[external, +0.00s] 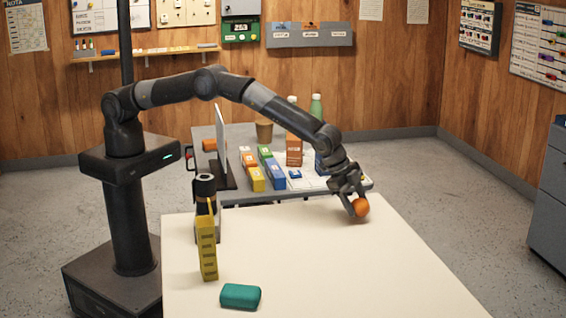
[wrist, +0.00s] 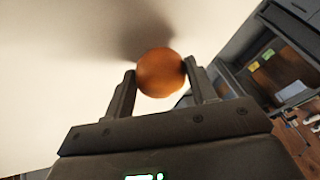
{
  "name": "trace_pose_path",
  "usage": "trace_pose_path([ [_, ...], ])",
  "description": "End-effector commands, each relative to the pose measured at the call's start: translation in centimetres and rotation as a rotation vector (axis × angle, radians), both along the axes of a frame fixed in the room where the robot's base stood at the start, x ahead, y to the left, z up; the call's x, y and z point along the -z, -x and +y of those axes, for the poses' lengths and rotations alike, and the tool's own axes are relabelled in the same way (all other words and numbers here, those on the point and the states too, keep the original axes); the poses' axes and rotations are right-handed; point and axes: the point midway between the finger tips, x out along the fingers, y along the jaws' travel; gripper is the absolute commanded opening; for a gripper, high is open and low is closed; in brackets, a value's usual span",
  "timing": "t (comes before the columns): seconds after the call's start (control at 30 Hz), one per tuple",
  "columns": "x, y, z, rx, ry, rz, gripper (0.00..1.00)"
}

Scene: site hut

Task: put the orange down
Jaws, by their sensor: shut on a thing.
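The orange (external: 361,207) is a small round fruit at the far edge of the cream table (external: 320,265). My gripper (external: 353,203) is shut on it, and the arm reaches down to it from the left. In the wrist view the orange (wrist: 160,73) sits between the two fingertips of my gripper (wrist: 160,82), with a finger on each side. A soft dark shadow lies on the pale tabletop (wrist: 60,70) beside it. I cannot tell whether the orange touches the table or is held just above it.
A yellow block-like holder (external: 206,248), a dark bottle (external: 205,190) and a teal case (external: 240,296) stand at the table's left. The right half is clear. Behind is a grey desk (external: 240,134) with coloured boxes, bottles and a cup (external: 264,132). A grey cabinet (external: 548,210) is far right.

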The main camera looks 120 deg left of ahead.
Motion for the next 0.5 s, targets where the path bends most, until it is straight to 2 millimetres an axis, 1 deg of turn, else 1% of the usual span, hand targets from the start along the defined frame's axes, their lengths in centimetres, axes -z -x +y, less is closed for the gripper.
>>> trace_pose_path([
  [0.03,0.74,0.00,-0.01,0.000,0.000,0.000,0.25],
  [0.1,1.25,-0.01,-0.01,0.000,0.000,0.000,0.25],
  [0.33,1.25,-0.03,-0.03,0.000,-0.001,-0.001,0.25],
  [0.43,1.54,-0.02,-0.03,0.000,0.000,-0.001,0.25],
  [0.47,1.56,-0.01,-0.04,0.000,0.000,0.000,0.53],
  [0.5,1.54,0.00,-0.03,0.000,0.000,0.000,0.56],
])
